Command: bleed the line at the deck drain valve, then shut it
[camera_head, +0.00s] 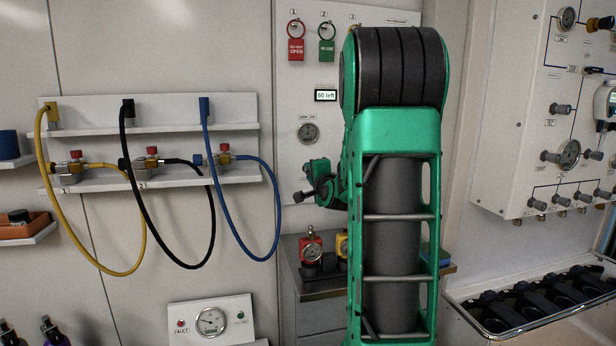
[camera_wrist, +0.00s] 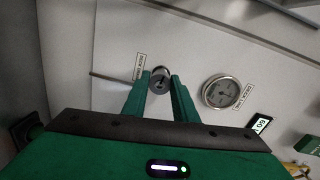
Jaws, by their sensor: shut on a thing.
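The deck drain valve shows in the wrist view as a small round grey knob (camera_wrist: 160,74) on the pale panel, with a small label (camera_wrist: 138,67) beside it that is too blurred to read surely. My gripper (camera_wrist: 160,84) has its two green fingers on either side of this knob and is shut on it. In the head view my arm hides the knob and my fingertips.
A small display (camera_head: 325,95) reads "60 left". A red tag (camera_head: 296,49) and a green tag (camera_head: 327,50) hang above it. Yellow, black and blue hoses (camera_head: 263,259) hang at left.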

